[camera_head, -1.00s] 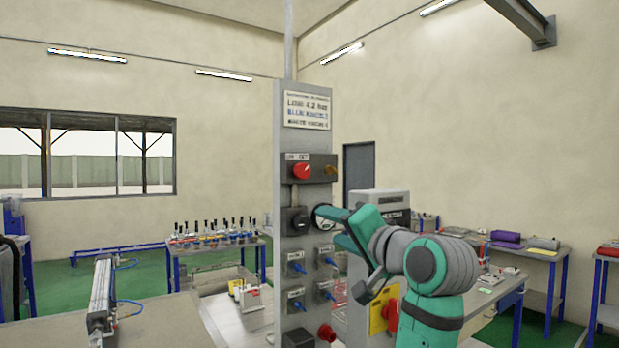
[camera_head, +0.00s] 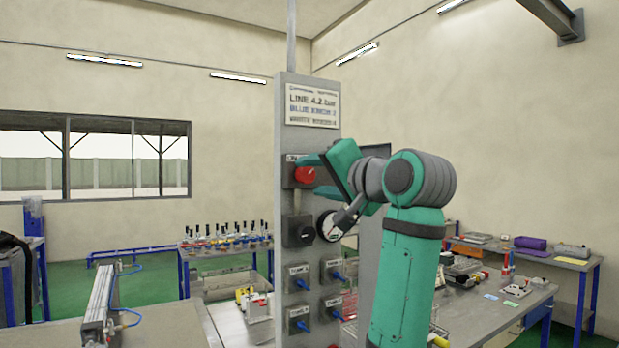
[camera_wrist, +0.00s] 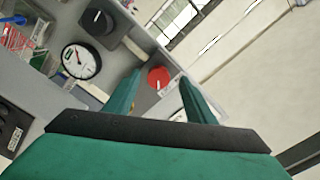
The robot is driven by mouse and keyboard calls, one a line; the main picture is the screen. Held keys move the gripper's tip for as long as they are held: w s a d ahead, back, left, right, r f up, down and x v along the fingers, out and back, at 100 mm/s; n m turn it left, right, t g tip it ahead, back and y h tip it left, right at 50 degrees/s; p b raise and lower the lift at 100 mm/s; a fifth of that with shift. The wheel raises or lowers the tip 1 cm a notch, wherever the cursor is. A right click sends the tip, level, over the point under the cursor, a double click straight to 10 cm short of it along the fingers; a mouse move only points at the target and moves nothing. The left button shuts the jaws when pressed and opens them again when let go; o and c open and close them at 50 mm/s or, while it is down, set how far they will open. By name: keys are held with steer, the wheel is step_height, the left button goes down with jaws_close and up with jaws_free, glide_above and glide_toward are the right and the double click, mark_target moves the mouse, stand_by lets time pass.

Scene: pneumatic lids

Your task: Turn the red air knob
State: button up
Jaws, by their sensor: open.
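The red air knob (camera_head: 305,175) sits on a dark box high on the grey panel post (camera_head: 312,230), under the white sign. In the wrist view the red knob (camera_wrist: 158,77) lies between and beyond the fingertips. My gripper (camera_head: 312,165) is open, level with the knob, its green fingers pointing left at the panel. In the wrist view my gripper (camera_wrist: 160,80) has one finger on each side of the knob, with a gap to each. I cannot tell whether the fingertips have reached the knob's depth. My gripper hides the right part of the knob's box.
Below the knob are a black knob (camera_head: 298,231), a round gauge (camera_head: 328,226) and several blue valve handles (camera_head: 300,284). A sign (camera_head: 312,105) is above. A metal cylinder (camera_head: 98,305) lies on the bench at the left. A worktable (camera_head: 500,310) stands at the right.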

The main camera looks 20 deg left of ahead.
mark_target(306, 177)
steer(key=shift+x, duration=1.6)
steer(key=shift+w+d, duration=0.1)
steer(key=c, duration=1)
steer(key=shift+c, duration=0.2)
